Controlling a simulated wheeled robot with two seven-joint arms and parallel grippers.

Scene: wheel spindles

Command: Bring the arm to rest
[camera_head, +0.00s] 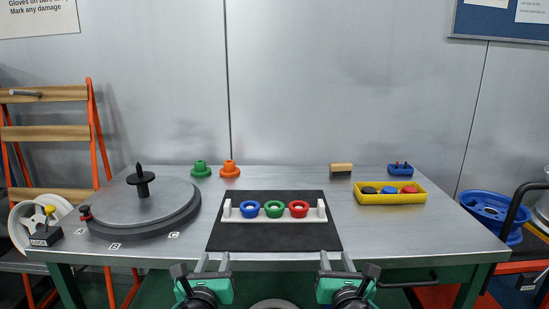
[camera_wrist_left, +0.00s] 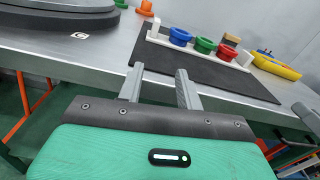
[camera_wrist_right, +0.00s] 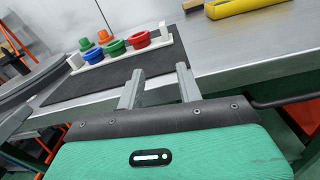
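My left gripper (camera_head: 211,262) is in front of the table's front edge, low in the head view. Its two grey fingers stand apart with nothing between them, as the left wrist view shows (camera_wrist_left: 160,88). My right gripper (camera_head: 337,262) is at the same height to the right, also in front of the edge. Its fingers are apart and empty in the right wrist view (camera_wrist_right: 159,88). Both grippers are clear of every object.
A white rack (camera_head: 316,214) with blue (camera_head: 249,209), green (camera_head: 274,209) and red (camera_head: 299,209) rings stands on a black mat (camera_head: 275,238). A grey turntable with a black spindle (camera_head: 140,183) is left. A yellow tray (camera_head: 390,198) is right. Green (camera_head: 201,169) and orange (camera_head: 229,169) flanged pieces stand behind.

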